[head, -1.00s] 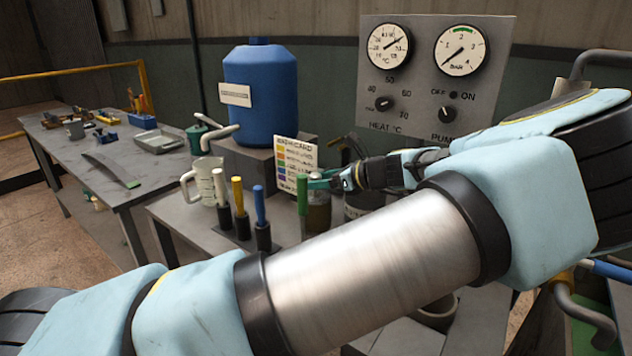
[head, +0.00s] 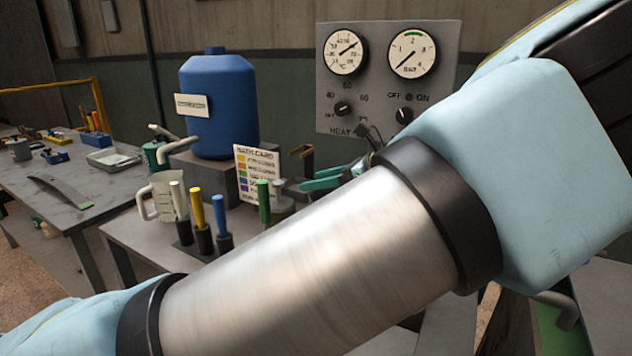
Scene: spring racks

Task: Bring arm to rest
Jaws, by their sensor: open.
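My arm crosses the picture, its bare metal link and pale blue covers filling much of the front and right. My gripper (head: 308,182) shows only as teal fingers just above the metal link, right of the colour-striped card (head: 257,173). The fingers are apart, and I see nothing held between them. The rest of the gripper and wrist is mostly hidden behind my arm.
White, yellow, blue and green-handled tools (head: 197,210) stand by a clear jug (head: 158,198) on the near bench. A blue drum (head: 218,105) and a gauge panel (head: 385,110) stand behind. A grey table (head: 100,185) is at left.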

